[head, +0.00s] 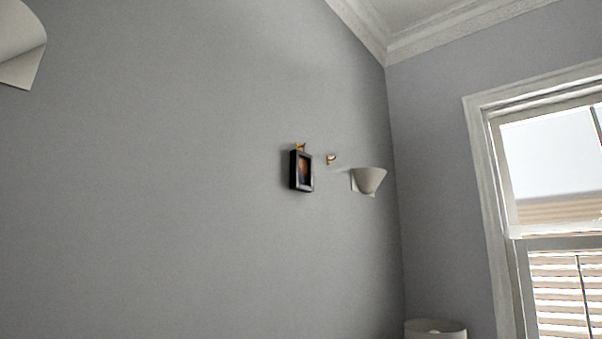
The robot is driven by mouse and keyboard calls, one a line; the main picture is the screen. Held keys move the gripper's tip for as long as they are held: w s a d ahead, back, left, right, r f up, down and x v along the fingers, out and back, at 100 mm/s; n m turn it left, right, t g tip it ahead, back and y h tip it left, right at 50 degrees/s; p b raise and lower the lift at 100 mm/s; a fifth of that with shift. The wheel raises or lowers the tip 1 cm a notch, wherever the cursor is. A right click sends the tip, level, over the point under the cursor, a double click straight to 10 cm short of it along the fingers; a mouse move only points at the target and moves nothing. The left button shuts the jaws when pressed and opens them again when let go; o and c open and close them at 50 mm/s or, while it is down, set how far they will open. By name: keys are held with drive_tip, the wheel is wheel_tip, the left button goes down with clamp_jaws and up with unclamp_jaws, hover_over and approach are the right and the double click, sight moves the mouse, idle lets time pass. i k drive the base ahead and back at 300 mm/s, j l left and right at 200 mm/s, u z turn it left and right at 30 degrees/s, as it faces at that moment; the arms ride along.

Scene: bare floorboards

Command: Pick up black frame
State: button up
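The black frame (293,171) hangs on the grey wall, right of the middle of the head view. It is small and upright, with a dark picture that has an orange patch. A small brass-coloured hook (300,146) shows at its top edge. My gripper is not in view, so its state and its place relative to the frame do not show.
A second brass hook (331,159) and a white wall lamp (369,180) are just right of the frame. Another pale lamp (18,45) is at the upper left. A white cylindrical top (435,330) shows at the bottom, near a window (555,215). The floor is out of view.

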sight(301, 176)
drive_tip(key=i+l+u, duration=0.15)
drive_tip(key=u, duration=0.3)
drive_tip(key=i+l+u, duration=0.3)
drive_tip(key=u, duration=0.15)
